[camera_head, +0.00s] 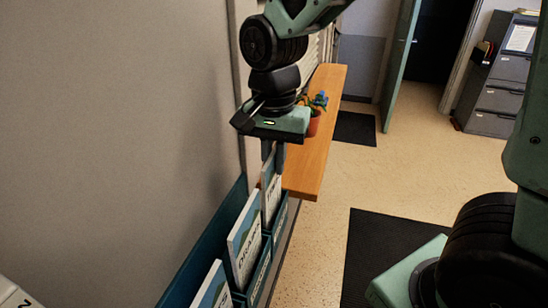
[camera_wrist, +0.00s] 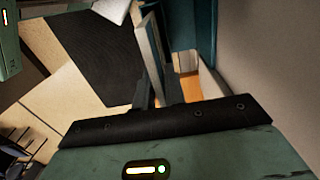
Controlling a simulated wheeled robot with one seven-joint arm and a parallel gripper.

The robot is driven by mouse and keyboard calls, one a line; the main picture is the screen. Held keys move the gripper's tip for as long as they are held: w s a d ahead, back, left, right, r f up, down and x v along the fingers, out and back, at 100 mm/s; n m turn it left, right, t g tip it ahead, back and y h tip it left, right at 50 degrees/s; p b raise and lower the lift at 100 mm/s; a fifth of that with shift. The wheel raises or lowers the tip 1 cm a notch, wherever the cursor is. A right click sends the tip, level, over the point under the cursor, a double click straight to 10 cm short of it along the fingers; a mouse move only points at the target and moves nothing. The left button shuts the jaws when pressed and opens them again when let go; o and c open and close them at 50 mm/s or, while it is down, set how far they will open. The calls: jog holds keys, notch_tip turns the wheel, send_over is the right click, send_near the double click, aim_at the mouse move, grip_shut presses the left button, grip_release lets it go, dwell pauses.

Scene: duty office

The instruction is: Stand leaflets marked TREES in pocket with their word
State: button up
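A teal rack (camera_head: 206,238) with several pockets runs along the wall at lower left in the head view. My gripper (camera_head: 273,160) points down over its far pocket. Its narrow fingers are close together around the top of a white leaflet (camera_head: 271,194), which is nearly upright with its lower part at that pocket. Its printed word is too small to read surely. In the wrist view the leaflet (camera_wrist: 150,50) runs away between the fingers (camera_wrist: 156,95). A second leaflet (camera_head: 245,243), apparently marked DRAINS, stands tilted in the middle pocket. A third leaflet (camera_head: 213,288) stands in the near pocket, its word cut off.
An orange wooden shelf (camera_head: 322,130) lies beyond the rack, with a potted plant (camera_head: 315,112) on it. The wall (camera_head: 120,120) is close on the left. White printed material (camera_head: 14,295) shows at bottom left. Open floor with dark mats (camera_head: 385,250) lies to the right.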

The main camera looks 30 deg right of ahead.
jog(key=o, duration=0.3)
